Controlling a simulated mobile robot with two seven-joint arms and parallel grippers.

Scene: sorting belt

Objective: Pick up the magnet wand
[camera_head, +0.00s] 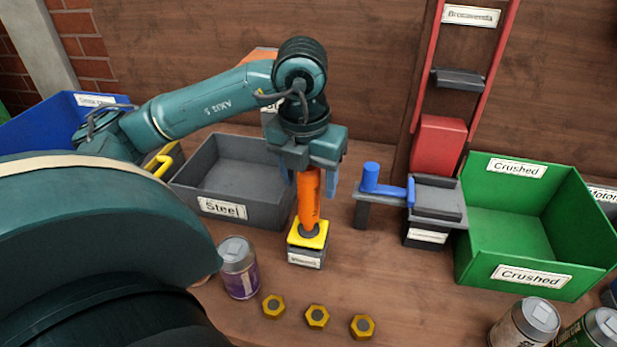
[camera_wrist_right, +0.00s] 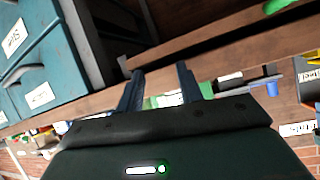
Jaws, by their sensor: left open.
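The magnet wand (camera_head: 308,205) has an orange handle and stands upright in a small holder (camera_head: 306,258) with a yellow top and a white label. My left gripper (camera_head: 308,183) points down over the wand, with one blue finger on each side of the handle. Its jaws are open, and the wand's upper end is hidden by the gripper body. My right gripper (camera_wrist_right: 160,70) shows in the right wrist view with its two dark fingers apart and nothing between them.
The grey Steel bin (camera_head: 240,180) stands behind and left of the holder. The can crusher (camera_head: 436,200) and green Crushed bin (camera_head: 540,220) are at right. More cans (camera_head: 525,325) stand front right.

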